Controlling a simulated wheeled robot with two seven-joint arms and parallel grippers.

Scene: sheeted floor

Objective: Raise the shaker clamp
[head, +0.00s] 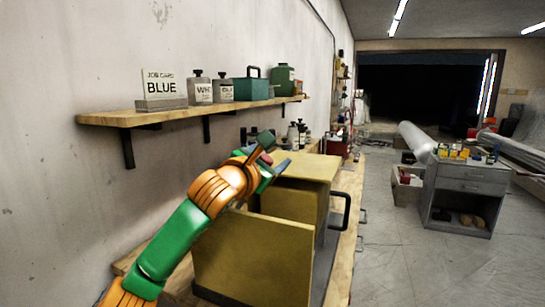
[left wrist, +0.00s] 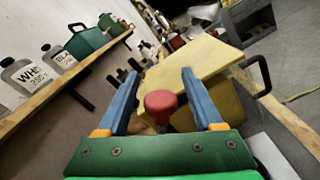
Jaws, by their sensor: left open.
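The shaker looks like a yellow box-shaped machine (head: 305,165) on the wooden bench, with a black handle (head: 343,207) on its right side. A red knob (left wrist: 160,103), perhaps the clamp's, stands between the blue fingers of my left gripper (left wrist: 160,76); a bit of red also shows in the head view (head: 266,158). My left gripper (head: 275,154) is open over the far left part of the machine. The fingers are on either side of the knob with gaps. The knob's base is largely hidden. My right gripper is not in view.
A wall shelf (head: 180,113) above left holds a BLUE job card (head: 162,86), bottles, a teal box (head: 250,89) and a green can (head: 283,79). A yellow panel (head: 250,260) stands in front. More bottles (head: 297,133) stand behind. The floor at right is open before a grey cabinet (head: 465,185).

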